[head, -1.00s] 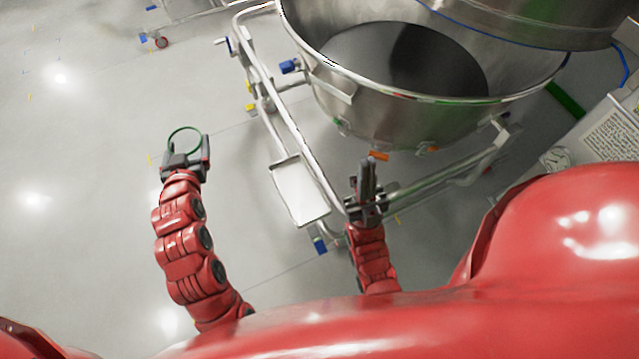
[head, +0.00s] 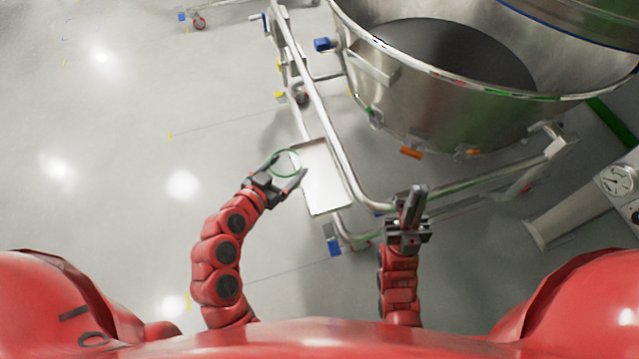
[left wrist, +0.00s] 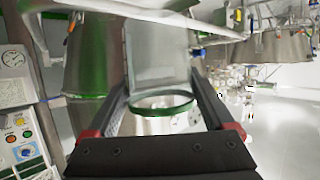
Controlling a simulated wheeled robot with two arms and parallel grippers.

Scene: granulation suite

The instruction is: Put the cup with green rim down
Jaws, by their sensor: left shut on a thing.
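The cup with the green rim (head: 286,151) is see-through, and its rim shows as a thin green ring. My left gripper (head: 283,178) is shut on it, at the left edge of a pale rectangular tray (head: 325,180). In the left wrist view the green rim (left wrist: 162,95) shows between the fingers, with the tray (left wrist: 158,52) beyond it. The cup looks upright; its base is hard to make out. My right gripper (head: 412,203) has its fingers together, right of the tray, and shows nothing held.
The tray is beside the tubular frame (head: 325,120) of a large steel bowl (head: 440,105). The frame's rails pass close to both grippers. A gauge (head: 614,180) is at the far right. The floor on the left is open.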

